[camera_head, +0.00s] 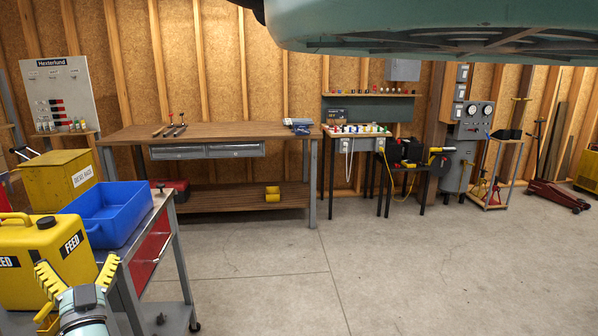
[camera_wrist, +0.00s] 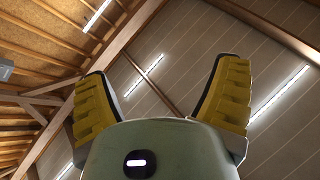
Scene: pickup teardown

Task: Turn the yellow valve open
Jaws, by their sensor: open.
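I cannot make out a yellow valve for certain in either view. A grey panel with two round gauges (camera_head: 472,118) stands against the back wall at the right in the head view, with a thin yellowish part (camera_head: 464,177) below it, too small to identify. My gripper (camera_head: 77,274) is at the lower left of the head view, its yellow fingers spread apart and nothing between them. It is close to the yellow FEED jug (camera_head: 42,258) and far from the gauge panel. In the wrist view my gripper (camera_wrist: 165,78) points up at the ceiling, open and empty.
A blue bin (camera_head: 112,218) sits on a cart beside my gripper. A wooden workbench (camera_head: 225,131) lines the back wall. A vehicle body (camera_head: 430,25) overhangs the top right. A red floor jack (camera_head: 555,194) stands far right. The concrete floor (camera_head: 400,260) is clear.

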